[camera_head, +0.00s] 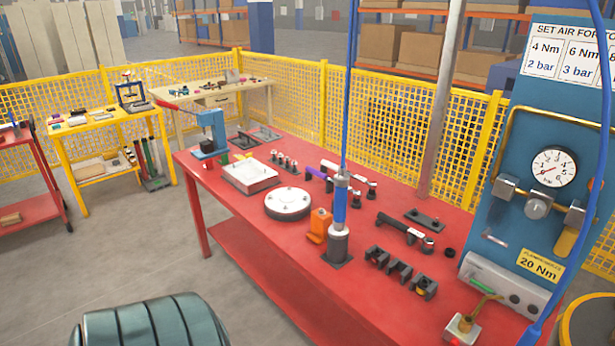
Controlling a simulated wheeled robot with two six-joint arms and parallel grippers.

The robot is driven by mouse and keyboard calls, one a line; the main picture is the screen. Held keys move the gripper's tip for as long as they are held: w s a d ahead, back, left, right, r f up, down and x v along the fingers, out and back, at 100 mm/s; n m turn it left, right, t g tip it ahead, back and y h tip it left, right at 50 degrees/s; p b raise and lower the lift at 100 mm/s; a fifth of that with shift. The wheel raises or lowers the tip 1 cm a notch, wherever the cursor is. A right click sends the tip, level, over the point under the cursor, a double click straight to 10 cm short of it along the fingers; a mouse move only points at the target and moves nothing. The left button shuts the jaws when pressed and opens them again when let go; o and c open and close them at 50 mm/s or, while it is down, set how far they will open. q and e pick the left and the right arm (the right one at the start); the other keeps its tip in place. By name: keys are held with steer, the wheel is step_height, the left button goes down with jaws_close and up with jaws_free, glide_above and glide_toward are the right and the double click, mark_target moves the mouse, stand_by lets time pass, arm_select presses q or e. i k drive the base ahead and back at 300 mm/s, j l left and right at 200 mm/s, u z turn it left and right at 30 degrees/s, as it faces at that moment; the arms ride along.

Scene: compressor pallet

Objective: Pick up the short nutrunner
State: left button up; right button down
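No tool is clearly marked as the short nutrunner. A blue upright tool (340,202) on a hanging blue hose stands in a grey holder (338,244) on the red table. A dark angled tool with a silver head (404,230) lies right of it. Another angled tool (346,176) lies farther back, beside a purple piece. I cannot tell from the picture which of these is the short one. Neither of my grippers shows in the head view.
The red table (255,222) also carries a round white disc (288,203), an orange item (319,225) and black blocks (388,263). A blue panel with a gauge (554,168) stands at right. A teal ribbed body (150,325) is at the bottom left. Yellow fencing runs behind.

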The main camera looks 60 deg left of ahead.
mark_target(338, 231)
steer(key=u, duration=1.5)
